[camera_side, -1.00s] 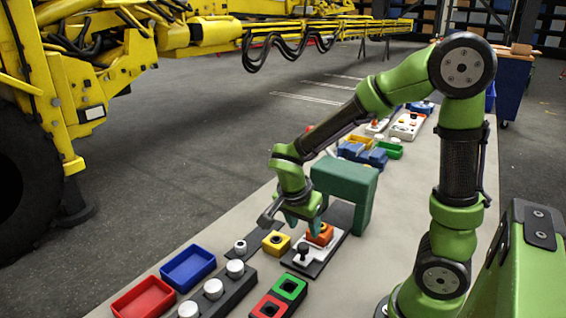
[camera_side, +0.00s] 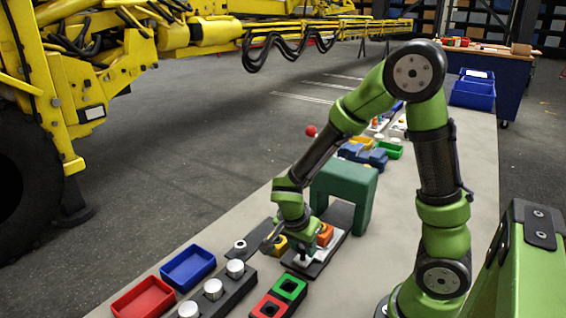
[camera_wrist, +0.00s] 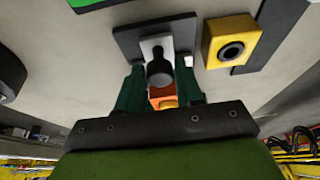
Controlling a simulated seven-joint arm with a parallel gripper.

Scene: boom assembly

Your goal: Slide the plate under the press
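The white plate (camera_side: 320,253) lies on a dark base (camera_side: 313,269) and carries an orange block (camera_side: 326,233). The plate also shows in the wrist view (camera_wrist: 150,44). A black knob (camera_wrist: 159,68) stands on its near end. The green press (camera_side: 351,181) is an arch over the far part of the dark base; the plate is in front of it. My gripper (camera_wrist: 160,72) is lowered at the knob, with its teal fingers on either side. The fingers look apart, with small gaps beside the knob. In the side view my gripper (camera_side: 303,246) partly hides the knob.
A yellow block (camera_side: 280,243) with a dark hole is close to the left of my gripper. A dark rack with white pegs (camera_side: 214,290), red and blue trays (camera_side: 188,268), and a green-and-red block (camera_side: 279,297) stand in front. Bare table lies right of the base.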

